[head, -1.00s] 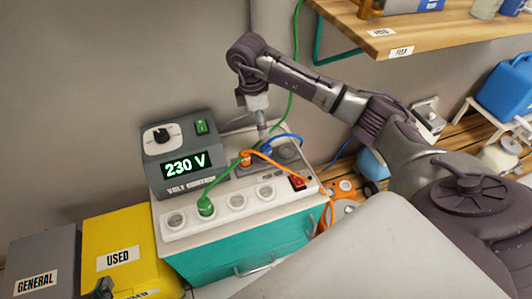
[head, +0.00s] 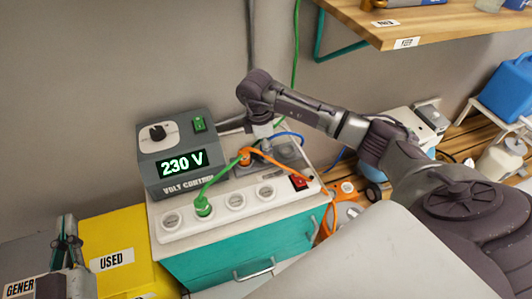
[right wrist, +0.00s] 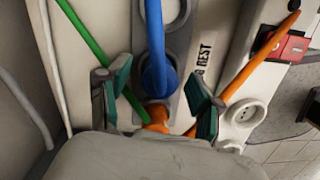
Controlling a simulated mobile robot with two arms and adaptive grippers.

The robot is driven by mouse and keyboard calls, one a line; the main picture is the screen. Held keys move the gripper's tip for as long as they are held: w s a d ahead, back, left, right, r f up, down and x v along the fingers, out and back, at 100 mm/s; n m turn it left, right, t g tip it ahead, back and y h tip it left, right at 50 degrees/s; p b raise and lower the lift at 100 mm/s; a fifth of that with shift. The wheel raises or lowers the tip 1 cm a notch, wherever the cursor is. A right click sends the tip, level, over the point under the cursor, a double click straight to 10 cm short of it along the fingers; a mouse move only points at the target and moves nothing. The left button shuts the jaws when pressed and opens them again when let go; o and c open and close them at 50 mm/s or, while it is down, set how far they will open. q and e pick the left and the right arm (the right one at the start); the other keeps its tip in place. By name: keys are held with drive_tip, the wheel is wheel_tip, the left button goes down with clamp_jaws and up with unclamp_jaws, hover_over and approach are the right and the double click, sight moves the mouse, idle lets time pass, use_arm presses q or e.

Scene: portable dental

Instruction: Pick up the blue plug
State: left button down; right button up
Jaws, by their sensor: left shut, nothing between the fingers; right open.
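The blue plug (right wrist: 158,75) with its blue cable stands on the grey rest strip in the right wrist view. It lies between the two green-padded fingers of my right gripper (right wrist: 158,93), which is open, with gaps on both sides. In the head view the right gripper (head: 263,135) points down behind the socket strip and largely hides the plug; the blue cable (head: 291,134) curves out to its right. My left gripper (head: 66,252) is shut and empty at lower left, in front of the grey and yellow boxes.
An orange plug (head: 245,157) with its cable is close beside the right gripper. A green plug (head: 203,206) sits in the white socket strip (head: 268,207). The volt control box (head: 178,155) reads 230 V. A wooden shelf (head: 430,22) hangs at upper right.

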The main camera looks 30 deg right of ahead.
drive_tip(key=shift+f, duration=0.2)
clamp_jaws()
use_arm(q)
drive_tip(key=shift+r, duration=0.45)
use_arm(e)
drive_tip(key=shift+r, duration=0.1)
